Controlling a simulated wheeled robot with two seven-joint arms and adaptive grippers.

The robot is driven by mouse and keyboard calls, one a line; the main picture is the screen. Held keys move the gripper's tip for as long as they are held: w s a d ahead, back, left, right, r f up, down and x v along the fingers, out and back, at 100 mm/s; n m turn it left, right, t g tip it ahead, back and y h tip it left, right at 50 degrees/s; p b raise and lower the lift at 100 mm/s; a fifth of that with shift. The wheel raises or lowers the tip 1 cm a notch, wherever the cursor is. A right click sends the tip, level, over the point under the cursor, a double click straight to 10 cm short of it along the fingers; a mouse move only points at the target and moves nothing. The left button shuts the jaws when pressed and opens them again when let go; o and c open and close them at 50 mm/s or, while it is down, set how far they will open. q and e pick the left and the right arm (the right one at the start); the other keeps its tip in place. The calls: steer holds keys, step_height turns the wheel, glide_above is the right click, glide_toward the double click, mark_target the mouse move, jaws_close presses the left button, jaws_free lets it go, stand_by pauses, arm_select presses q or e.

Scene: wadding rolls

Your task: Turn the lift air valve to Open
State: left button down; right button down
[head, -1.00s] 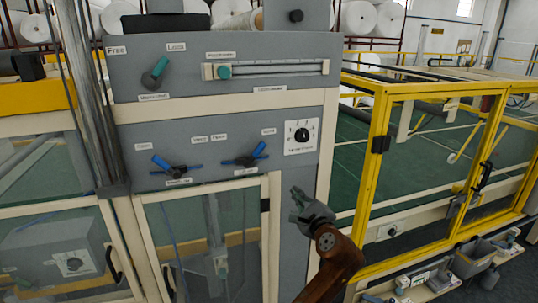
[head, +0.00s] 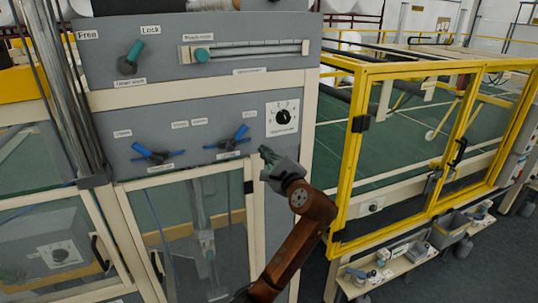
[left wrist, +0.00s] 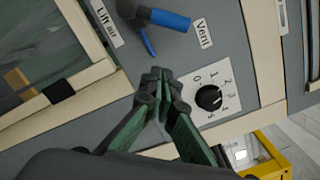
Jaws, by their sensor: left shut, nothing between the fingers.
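The lift air valve (head: 236,139) is the right one of two blue-handled valves on the grey panel. Its blue handle slants up to the right, toward the Vent label (left wrist: 202,33). In the left wrist view the handle (left wrist: 168,19) shows at the top, beside the Lift air label (left wrist: 107,24). My left gripper (head: 267,154) is shut and empty. It is in front of the panel, to the lower right of the valve and below the dial, apart from the handle. The fingertips also show in the left wrist view (left wrist: 158,78). My right gripper is not in view.
A numbered dial (head: 282,117) sits right of the valve, near my left gripper. Another blue valve (head: 151,154) is to the left. Above are a teal lever (head: 132,57) and a slider (head: 203,54). A yellow-framed enclosure (head: 347,165) stands to the right.

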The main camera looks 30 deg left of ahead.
mark_target(236, 136)
arm_select(q)
steer(key=a+r, duration=0.1)
steer(key=a, duration=0.1)
steer(key=a+p, duration=0.1)
steer(key=a, duration=0.1)
steer(key=w+a+r+p, duration=0.1)
steer(key=a, duration=0.1)
steer(key=shift+r, duration=0.3)
steer(key=shift+s+a+r, duration=0.1)
steer(key=shift+a+r, duration=0.05)
